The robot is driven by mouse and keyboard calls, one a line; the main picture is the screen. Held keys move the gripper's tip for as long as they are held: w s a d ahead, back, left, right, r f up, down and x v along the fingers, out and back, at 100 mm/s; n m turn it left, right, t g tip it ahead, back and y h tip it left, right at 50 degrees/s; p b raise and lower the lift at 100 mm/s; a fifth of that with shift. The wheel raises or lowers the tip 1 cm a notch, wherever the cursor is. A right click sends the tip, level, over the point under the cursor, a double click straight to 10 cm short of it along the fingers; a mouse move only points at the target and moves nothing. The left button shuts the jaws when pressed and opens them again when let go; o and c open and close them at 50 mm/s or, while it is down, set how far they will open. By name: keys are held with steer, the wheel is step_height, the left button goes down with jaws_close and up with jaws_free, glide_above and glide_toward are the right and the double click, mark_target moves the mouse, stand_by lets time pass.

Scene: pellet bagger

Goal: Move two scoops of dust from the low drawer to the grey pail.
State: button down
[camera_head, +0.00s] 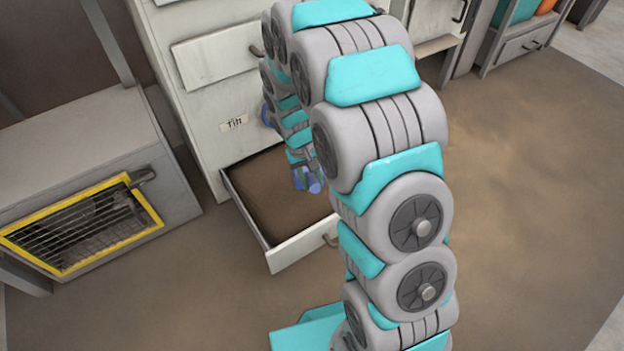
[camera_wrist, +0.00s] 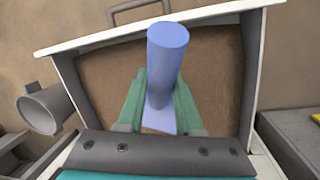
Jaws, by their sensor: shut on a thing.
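The low drawer (camera_head: 297,247) is pulled out of the pale cabinet, with brown dust (camera_head: 270,195) spread across its inside. It also fills the middle of the wrist view (camera_wrist: 252,75). My gripper (camera_head: 305,174) is over the drawer, its green fingers (camera_wrist: 162,90) shut on a blue scoop (camera_wrist: 167,60). The scoop's round part points up in the wrist view and a flat blue end shows between the fingers. I cannot tell whether it holds dust or touches the dust below. A grey pail (camera_wrist: 42,108) is outside the drawer, at the left in the wrist view; my arm seems to hide it in the head view.
The cabinet (camera_head: 190,105) rises behind the drawer, with a closed drawer and a small label above. A grey box with a yellow-framed grille (camera_head: 85,225) stands at the left. Brown floor (camera_head: 530,190) is open at the right. Shelving (camera_head: 515,45) stands at the back right.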

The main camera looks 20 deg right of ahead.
mark_target(308, 173)
steer(key=shift+t, duration=0.3)
steer(key=w+f, duration=0.2)
steer(key=f, duration=0.1)
steer(key=w+f+b, duration=0.1)
steer(key=w+f, duration=0.1)
steer(key=f, duration=0.1)
steer(key=w+f+b, duration=0.1)
steer(key=w+f, duration=0.1)
steer(key=f, duration=0.1)
steer(key=shift+w+d+f, duration=0.25)
steer(key=shift+w+f, duration=0.05)
steer(key=shift+f, duration=0.1)
steer(key=shift+w+d+f, duration=0.1)
steer(key=shift+w+f, duration=0.1)
steer(key=shift+w, duration=0.55)
steer(key=shift+s+r+t+b, duration=0.25)
steer(key=shift+r+t+b, duration=0.15)
steer(key=shift+r, duration=0.1)
steer(key=shift+s+r+t+b, duration=0.3)
steer(key=shift+r+b, duration=0.1)
steer(key=shift+r, duration=0.1)
steer(key=shift+t, duration=0.5)
steer(key=v, duration=0.2)
steer(key=s+v, duration=0.1)
steer(key=v, duration=0.3)
steer(key=shift+s+d+f, duration=0.15)
steer(key=shift+d, duration=0.1)
steer(key=shift+s+r, duration=0.45)
steer(key=shift+r, duration=0.35)
